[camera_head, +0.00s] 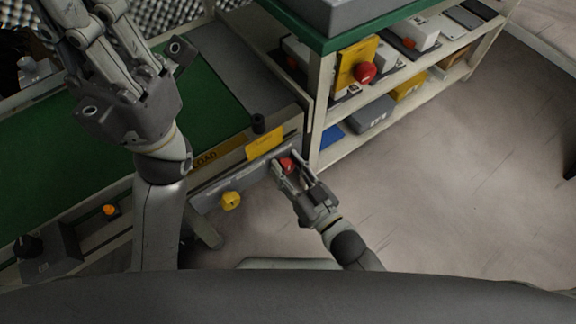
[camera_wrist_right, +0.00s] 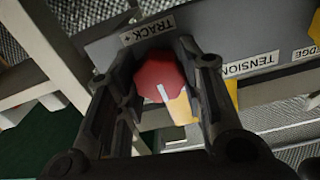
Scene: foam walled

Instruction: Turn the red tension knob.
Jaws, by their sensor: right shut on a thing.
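The red tension knob (camera_head: 287,164) is on the grey front panel of the green-topped bench, near its right end. My right gripper (camera_head: 286,160) is at the panel with one finger on each side of the knob. In the right wrist view the red knob (camera_wrist_right: 158,75), with a white mark on its face, sits between the gripper's fingers (camera_wrist_right: 165,72), which are shut on it. A TENSION label (camera_wrist_right: 250,65) is to its right and a TRACK label (camera_wrist_right: 148,30) above it. My left gripper (camera_head: 110,60) is raised over the bench, empty; its finger opening is unclear.
A yellow knob (camera_head: 231,200) is left of the red knob on the same panel. An orange button (camera_head: 109,210) and a black knob (camera_head: 27,246) are further left. A shelf unit (camera_head: 318,135) with boxes and a red button (camera_head: 365,72) stands close right. The floor at right is clear.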

